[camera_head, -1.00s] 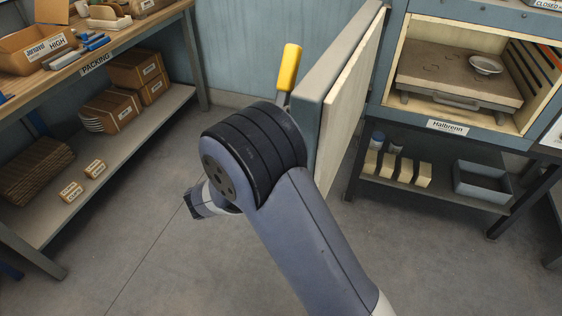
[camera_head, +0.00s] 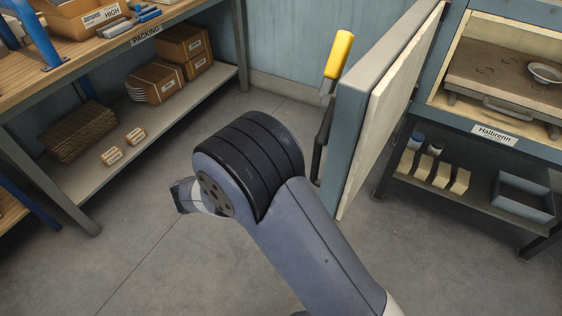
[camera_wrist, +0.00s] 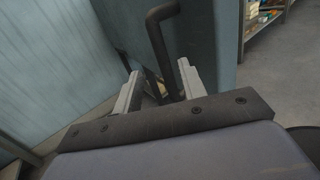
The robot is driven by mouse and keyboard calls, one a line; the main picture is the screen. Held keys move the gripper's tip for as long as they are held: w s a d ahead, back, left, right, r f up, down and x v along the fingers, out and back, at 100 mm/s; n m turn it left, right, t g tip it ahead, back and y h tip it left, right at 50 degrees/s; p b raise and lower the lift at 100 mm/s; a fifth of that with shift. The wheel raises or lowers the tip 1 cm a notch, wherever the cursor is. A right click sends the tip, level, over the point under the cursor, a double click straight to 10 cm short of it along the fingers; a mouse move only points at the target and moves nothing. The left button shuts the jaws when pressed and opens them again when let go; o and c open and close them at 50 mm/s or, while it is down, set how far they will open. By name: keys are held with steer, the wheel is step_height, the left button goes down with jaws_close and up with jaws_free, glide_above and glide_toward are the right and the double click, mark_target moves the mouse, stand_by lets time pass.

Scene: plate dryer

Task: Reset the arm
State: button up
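My gripper shows in the wrist view (camera_wrist: 158,86) with its two grey fingers apart and nothing clasped between them. A dark bent bar (camera_wrist: 158,35) on a blue-grey panel lies just beyond and partly between the fingers; I cannot tell whether they touch it. In the head view my folded arm fills the middle, and I cannot make out the fingertips there. The dryer's thick door (camera_head: 372,115) stands open to the right of my arm.
The open dryer chamber holds a tray (camera_head: 506,83) with a small metal dish (camera_head: 545,72). A shelf below carries pale blocks (camera_head: 440,174) and a blue-grey bin (camera_head: 522,195). The packing bench (camera_head: 150,50) with boxes stands at left. The grey floor (camera_head: 130,255) between is clear.

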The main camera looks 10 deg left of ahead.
mark_target(316, 153)
steer(key=x, duration=1.1)
steer(key=shift+s+d, duration=0.2)
steer(key=shift+a+f, duration=0.1)
